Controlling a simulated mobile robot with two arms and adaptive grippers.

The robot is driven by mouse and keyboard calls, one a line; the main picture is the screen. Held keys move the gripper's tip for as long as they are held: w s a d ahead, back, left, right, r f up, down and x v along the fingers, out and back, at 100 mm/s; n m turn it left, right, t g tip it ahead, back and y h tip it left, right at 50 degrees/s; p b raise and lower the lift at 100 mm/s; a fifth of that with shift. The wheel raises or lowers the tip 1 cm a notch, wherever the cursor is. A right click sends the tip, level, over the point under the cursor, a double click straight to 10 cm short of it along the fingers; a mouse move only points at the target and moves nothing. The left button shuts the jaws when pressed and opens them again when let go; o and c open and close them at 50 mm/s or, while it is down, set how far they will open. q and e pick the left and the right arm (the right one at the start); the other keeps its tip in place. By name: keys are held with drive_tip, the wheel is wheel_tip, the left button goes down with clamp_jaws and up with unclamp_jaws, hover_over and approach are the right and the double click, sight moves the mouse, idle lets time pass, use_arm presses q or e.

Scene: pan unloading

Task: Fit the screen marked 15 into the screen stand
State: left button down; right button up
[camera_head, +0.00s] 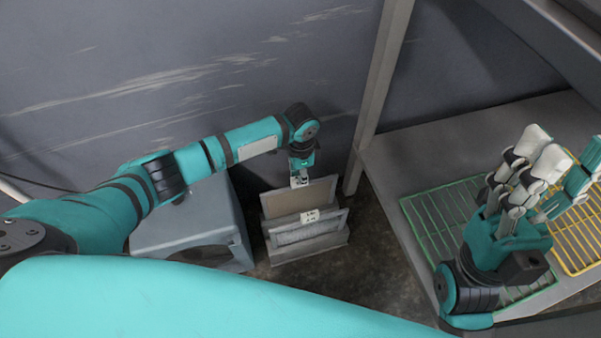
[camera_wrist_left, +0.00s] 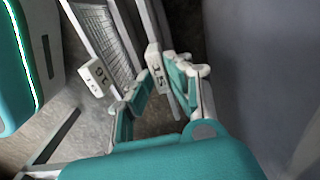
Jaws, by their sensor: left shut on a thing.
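My left gripper (camera_head: 300,170) is shut on the tag at the top of the rear screen (camera_head: 300,198), a framed brownish panel. In the left wrist view, the tag of this screen (camera_wrist_left: 155,60) reads 15 and sits by the fingertips of my left gripper (camera_wrist_left: 160,88). The screen stand (camera_head: 309,250) is a low grey holder on the floor. A second framed screen (camera_head: 309,231) with its own tag stands in front, in the stand. The rear screen's lower edge is hidden behind it, so I cannot tell how deep it sits. My right gripper (camera_head: 538,150) is raised at the right.
A grey-blue stool (camera_head: 190,225) stands left of the stand. A grey post (camera_head: 378,95) rises close behind and right of the stand. On the right, a shelf (camera_head: 420,150) carries a green rack (camera_head: 425,215) and a yellow rack (camera_head: 585,240). A wall closes the back.

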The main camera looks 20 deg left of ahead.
use_arm(q)
drive_tip(key=shift+f+b, duration=0.7)
drive_tip(key=shift+f, duration=0.85)
idle(0.8)
drive_tip(key=c, duration=1.2)
unclamp_jaws()
wheel_tip(320, 180, up, 12)
drive_tip(key=shift+r, duration=0.1)
